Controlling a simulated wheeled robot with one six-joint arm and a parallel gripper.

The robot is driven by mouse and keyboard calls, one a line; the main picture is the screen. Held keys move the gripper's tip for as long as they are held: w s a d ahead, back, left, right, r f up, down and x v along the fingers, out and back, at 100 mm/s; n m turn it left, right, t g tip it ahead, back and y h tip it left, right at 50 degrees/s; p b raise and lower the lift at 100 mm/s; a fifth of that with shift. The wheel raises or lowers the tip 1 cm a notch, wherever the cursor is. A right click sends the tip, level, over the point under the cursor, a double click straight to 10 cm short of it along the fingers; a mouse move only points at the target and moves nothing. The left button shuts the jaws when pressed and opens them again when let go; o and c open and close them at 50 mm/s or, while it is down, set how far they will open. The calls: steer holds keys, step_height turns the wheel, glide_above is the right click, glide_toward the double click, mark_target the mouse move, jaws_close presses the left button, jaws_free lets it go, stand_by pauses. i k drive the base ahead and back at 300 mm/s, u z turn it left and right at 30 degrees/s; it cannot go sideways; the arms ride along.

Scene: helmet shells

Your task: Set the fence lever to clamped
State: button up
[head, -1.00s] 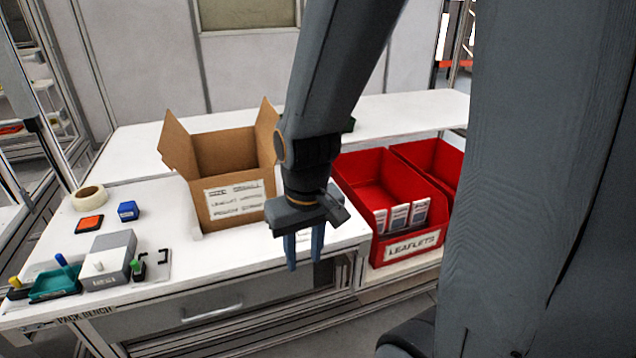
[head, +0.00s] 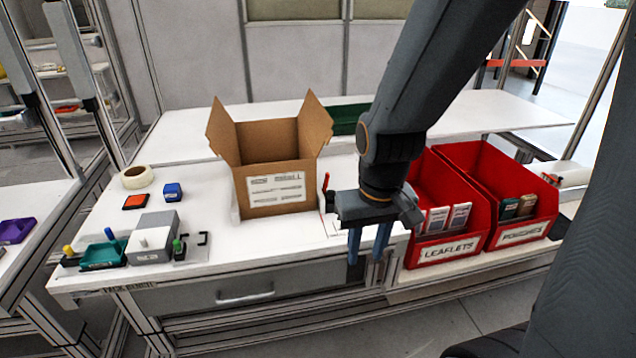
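A small upright lever with a red handle (head: 326,184) stands on the white bench just right of the open cardboard box (head: 276,190). It looks like the fence lever, but its clamped or unclamped setting is too small to tell. My gripper (head: 367,258) points down at the bench's front edge, right of the red lever and nearer the camera. Its two blue fingers are apart with nothing between them. My gripper body hides part of the bench beside the lever.
Red bins labelled leaflets (head: 447,249) and pouches (head: 520,233) stand at right. Bare bench lies before the box.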

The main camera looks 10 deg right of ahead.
mark_target(327, 176)
steer(key=k, duration=1.2)
steer(key=z, duration=0.7)
steer(key=i, duration=1.15)
steer(key=u, duration=0.3)
steer(key=i, duration=0.75)
steer(key=u, duration=0.9)
steer(key=i, duration=0.4)
